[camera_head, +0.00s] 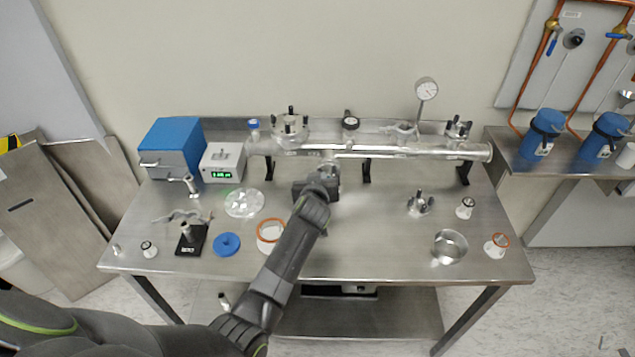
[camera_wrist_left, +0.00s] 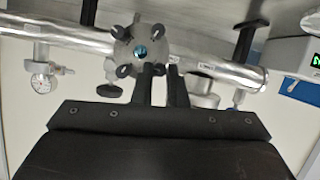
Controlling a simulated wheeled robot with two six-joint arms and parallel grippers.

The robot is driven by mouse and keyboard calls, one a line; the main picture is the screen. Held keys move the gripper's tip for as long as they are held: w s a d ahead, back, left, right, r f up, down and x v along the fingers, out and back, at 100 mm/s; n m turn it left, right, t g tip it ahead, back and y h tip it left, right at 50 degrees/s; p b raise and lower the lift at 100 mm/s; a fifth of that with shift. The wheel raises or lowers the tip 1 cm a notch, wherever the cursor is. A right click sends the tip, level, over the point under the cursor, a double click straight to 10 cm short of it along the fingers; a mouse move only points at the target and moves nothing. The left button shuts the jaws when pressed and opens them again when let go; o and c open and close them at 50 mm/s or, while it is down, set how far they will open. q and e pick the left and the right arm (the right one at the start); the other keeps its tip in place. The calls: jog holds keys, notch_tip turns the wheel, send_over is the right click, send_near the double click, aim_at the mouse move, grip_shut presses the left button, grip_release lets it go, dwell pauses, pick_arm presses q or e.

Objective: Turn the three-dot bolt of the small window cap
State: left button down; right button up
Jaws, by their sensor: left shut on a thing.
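The small window cap (camera_wrist_left: 142,48) shows in the left wrist view as a round metal flange with a blue-tinted window in its middle. It sits on the side of the long metal tube, and several dark-headed bolts stand around its rim. The marking dots are too small to read. My left gripper (camera_wrist_left: 163,73) is shut on the bolt at the cap's lower right in this view; its fingers partly hide that bolt. In the head view my left gripper (camera_head: 322,182) is in front of the tube and hides most of the cap. My right gripper is not in view.
The metal tube (camera_head: 400,150) runs along the back of the steel table (camera_head: 360,240), on black supports. A dial gauge (camera_head: 427,90) rises at its right. A blue box (camera_head: 172,146) stands at left. Loose caps, dishes and a blue disc (camera_head: 227,244) lie in front.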

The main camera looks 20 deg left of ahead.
pick_arm(q)
jog(key=shift+d+f+m+y+b, duration=0.1)
jog(key=shift+d+m+y+b, duration=0.05)
jog(key=shift+m+y+b, duration=0.9)
jog(key=shift+m+h, duration=0.25)
jog(key=c, duration=1.4)
grip_release()
jog(key=shift+c, duration=0.2)
